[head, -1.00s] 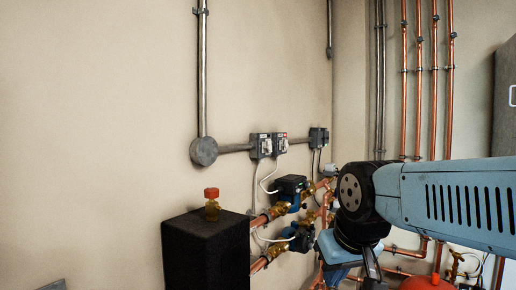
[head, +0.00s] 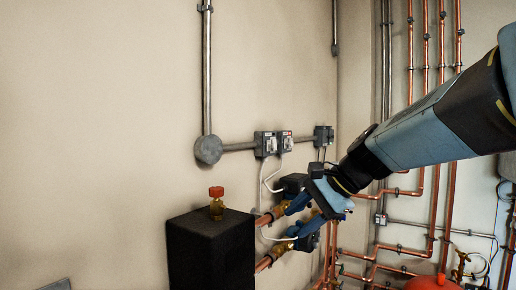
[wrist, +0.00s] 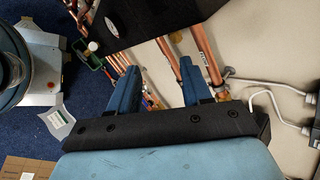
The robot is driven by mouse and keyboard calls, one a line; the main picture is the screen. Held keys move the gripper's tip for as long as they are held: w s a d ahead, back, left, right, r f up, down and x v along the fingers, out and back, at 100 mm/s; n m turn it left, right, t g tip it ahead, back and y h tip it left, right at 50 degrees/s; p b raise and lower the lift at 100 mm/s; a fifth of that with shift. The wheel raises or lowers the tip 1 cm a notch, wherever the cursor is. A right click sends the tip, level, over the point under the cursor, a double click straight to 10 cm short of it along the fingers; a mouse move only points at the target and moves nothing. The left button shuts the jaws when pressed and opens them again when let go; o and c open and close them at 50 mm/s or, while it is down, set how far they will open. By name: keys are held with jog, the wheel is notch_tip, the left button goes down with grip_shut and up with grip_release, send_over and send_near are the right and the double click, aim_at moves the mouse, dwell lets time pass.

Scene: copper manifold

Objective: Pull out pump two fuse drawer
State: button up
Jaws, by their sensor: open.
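Two small grey boxes with pale fronts sit side by side on the wall in the head view, a left one (head: 265,144) and a right one (head: 285,142) with a red mark. I cannot tell which holds the pump two fuse drawer, and no drawer edge is readable. My gripper (head: 288,220) is below and slightly right of them, in front of the pumps, its blue fingers pointing left. In the wrist view the gripper (wrist: 157,66) is open and empty. A grey box (wrist: 315,97) is cut off at that view's right edge.
A black block (head: 210,250) with a red-capped brass fitting stands left of my gripper. A dark pump (head: 292,184) and copper pipes (head: 332,250) are close to it. A third grey box (head: 323,135) is further right. White cables hang below the boxes. The left wall is bare.

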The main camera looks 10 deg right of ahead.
jog(key=w+d+r+m+t+y, duration=0.2)
jog(key=w+d+r+m+y, duration=0.1)
jog(key=w+r+m, duration=0.5)
jog(key=m+t+y, duration=0.3)
jog(key=m+t, duration=0.3)
jog(key=m, duration=0.1)
send_near(276, 146)
jog(key=x, duration=0.9)
jog(key=shift+f, duration=0.1)
jog(key=shift+s, duration=0.1)
grip_shut()
